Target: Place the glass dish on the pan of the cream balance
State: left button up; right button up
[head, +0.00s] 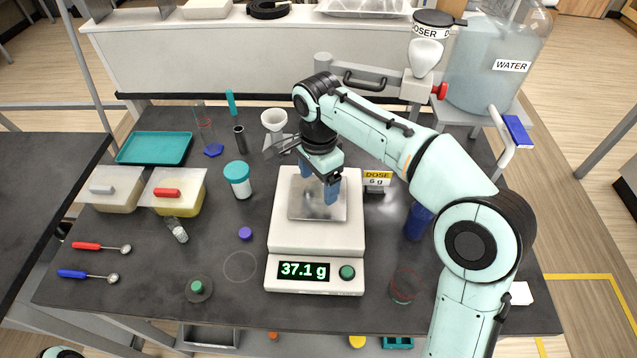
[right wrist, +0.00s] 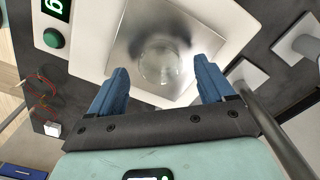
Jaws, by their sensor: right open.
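The cream balance (head: 316,235) stands in the middle of the dark bench, and its display reads 37.1 g. Its square metal pan (head: 298,208) also shows in the right wrist view (right wrist: 203,42). The clear glass dish (right wrist: 160,65) sits on the pan in the right wrist view, near its middle. In the head view the dish is hard to make out. My right gripper (head: 320,184) is open just above the pan. Its blue fingers (right wrist: 160,88) stand apart on either side of the dish, with gaps visible. My left gripper is not in view.
A thin ring outline (head: 240,266) lies left of the balance. A teal-lidded jar (head: 238,180) and purple cap (head: 245,233) stand nearby. A water tank (head: 497,65) stands behind.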

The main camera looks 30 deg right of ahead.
aim_at(318, 195)
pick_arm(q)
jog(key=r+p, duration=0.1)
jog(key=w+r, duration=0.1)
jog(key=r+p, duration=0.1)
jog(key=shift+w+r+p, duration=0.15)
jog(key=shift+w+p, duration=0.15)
pick_arm(e)
notch_tip(318, 195, up, 10)
